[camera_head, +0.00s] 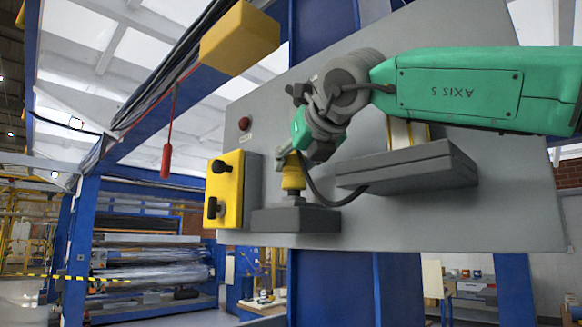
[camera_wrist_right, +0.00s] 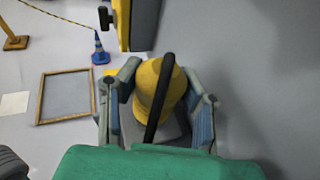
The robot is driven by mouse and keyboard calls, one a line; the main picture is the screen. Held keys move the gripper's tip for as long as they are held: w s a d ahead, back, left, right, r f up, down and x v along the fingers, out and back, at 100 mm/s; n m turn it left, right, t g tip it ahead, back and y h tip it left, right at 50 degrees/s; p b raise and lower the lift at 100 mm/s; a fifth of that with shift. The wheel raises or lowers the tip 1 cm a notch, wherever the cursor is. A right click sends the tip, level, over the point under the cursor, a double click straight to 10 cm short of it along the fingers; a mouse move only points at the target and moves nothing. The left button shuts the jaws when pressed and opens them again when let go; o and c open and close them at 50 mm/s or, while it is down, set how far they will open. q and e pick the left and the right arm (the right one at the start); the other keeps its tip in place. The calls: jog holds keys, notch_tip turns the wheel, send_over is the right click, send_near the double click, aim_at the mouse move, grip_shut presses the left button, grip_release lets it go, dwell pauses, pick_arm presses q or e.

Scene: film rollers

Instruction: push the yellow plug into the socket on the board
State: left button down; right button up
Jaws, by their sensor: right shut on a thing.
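The yellow plug (camera_head: 293,173) is upright directly above the dark grey socket block (camera_head: 295,219) on the grey board (camera_head: 450,218). Its lower end meets a dark round part on top of the block. How deep it sits cannot be told. My right gripper (camera_head: 296,160) comes from above and is shut on the plug. In the right wrist view the yellow plug (camera_wrist_right: 158,88) sits between the two fingers (camera_wrist_right: 158,105), with a dark cable crossing it. Part of the socket block shows beneath it. My left gripper is not in view.
A yellow switch box (camera_head: 226,190) with black knobs is left of the socket. A grey shelf (camera_head: 405,170) juts out at right, with the dark cable looping below it. A red button (camera_head: 244,124) is higher on the board. A red pendant (camera_head: 167,150) hangs at left.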

jog(key=shift+d, duration=0.15)
jog(key=shift+d+f, duration=0.2)
jog(key=shift+f, duration=0.05)
jog(key=shift+a+f+b, duration=0.1)
jog(key=shift+f+b, duration=0.1)
jog(key=shift+b, duration=0.1)
jog(key=shift+a+f, duration=0.1)
jog(key=shift+f, duration=0.15)
jog(key=o, duration=1.3)
jog(key=shift+d, duration=0.2)
